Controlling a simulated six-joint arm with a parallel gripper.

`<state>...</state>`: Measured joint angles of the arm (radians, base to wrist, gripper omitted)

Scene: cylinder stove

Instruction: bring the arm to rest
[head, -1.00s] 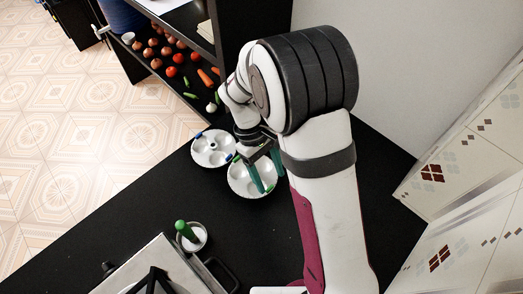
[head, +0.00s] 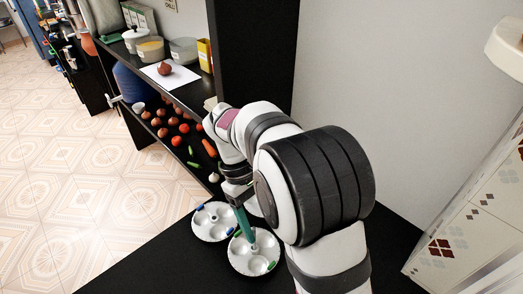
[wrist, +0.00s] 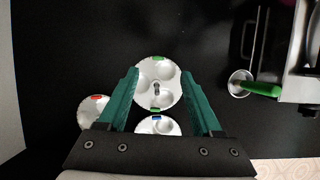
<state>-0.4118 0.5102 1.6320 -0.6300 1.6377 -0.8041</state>
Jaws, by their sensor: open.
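My gripper (head: 245,225) is open and empty, its green fingers pointing down above the dishes. In the wrist view its fingers (wrist: 163,82) spread on either side of a white round dish with a green mark (wrist: 143,70), well below them. That dish also shows in the head view (head: 240,262). A blue-marked dish (head: 210,232) is beside it. A red-marked dish (wrist: 88,118) is partly hidden by a finger in the wrist view. My arm hides part of the counter in the head view.
A black shelf (head: 205,85) with vegetables, jars and a brown item on white paper stands behind the dishes. A white wall (head: 340,60) and a tiled panel (head: 450,225) are at the right. The wrist view shows a small cup (wrist: 236,82) with a green-handled item beside the stove (wrist: 300,85).

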